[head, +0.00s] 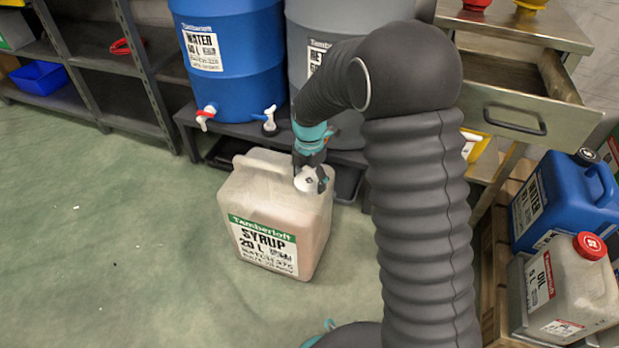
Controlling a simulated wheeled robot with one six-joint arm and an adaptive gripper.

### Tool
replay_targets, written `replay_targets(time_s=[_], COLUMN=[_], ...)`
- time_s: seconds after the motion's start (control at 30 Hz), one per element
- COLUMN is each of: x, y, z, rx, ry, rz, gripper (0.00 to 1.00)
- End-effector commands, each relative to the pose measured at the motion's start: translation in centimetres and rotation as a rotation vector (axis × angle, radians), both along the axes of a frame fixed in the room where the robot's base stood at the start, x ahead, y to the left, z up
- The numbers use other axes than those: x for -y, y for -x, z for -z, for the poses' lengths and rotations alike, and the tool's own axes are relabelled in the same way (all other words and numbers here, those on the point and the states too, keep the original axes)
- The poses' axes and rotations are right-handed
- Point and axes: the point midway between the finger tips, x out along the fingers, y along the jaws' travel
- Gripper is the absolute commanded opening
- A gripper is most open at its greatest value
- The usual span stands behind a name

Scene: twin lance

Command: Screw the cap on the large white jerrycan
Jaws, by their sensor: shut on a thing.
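The large white jerrycan (268,199) stands upright on the green floor, with a green and white label reading "SYRUP 20 L". My gripper (312,183) is over its top right corner, pointing down, shut on a white cap (309,180). The cap is at the jerrycan's mouth. The mouth and the threads are hidden under the cap and fingers, so I cannot tell how far the cap is seated.
A blue water barrel (232,60) and a grey barrel (309,45) stand on a low dark stand behind. A metal bench (520,30) has its drawer (520,114) open at the right. A blue jerrycan (571,205) and a red-capped oil can (566,285) stand right. Floor at left is clear.

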Motion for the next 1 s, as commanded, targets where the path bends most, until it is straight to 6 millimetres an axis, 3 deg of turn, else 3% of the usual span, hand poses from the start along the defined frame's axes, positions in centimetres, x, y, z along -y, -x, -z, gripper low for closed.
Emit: replay_targets(time_s=[0.8,0.83,0.9,1.0], x=[0.00,0.00,0.00,0.00], y=[0.00,0.00,0.00,0.00], z=[0.32,0.32,0.32,0.32], rx=[0.000,0.000,0.000,0.000], ry=[0.000,0.000,0.000,0.000], rz=[0.000,0.000,0.000,0.000], gripper=[0.37,0.81,0.98,1.00])
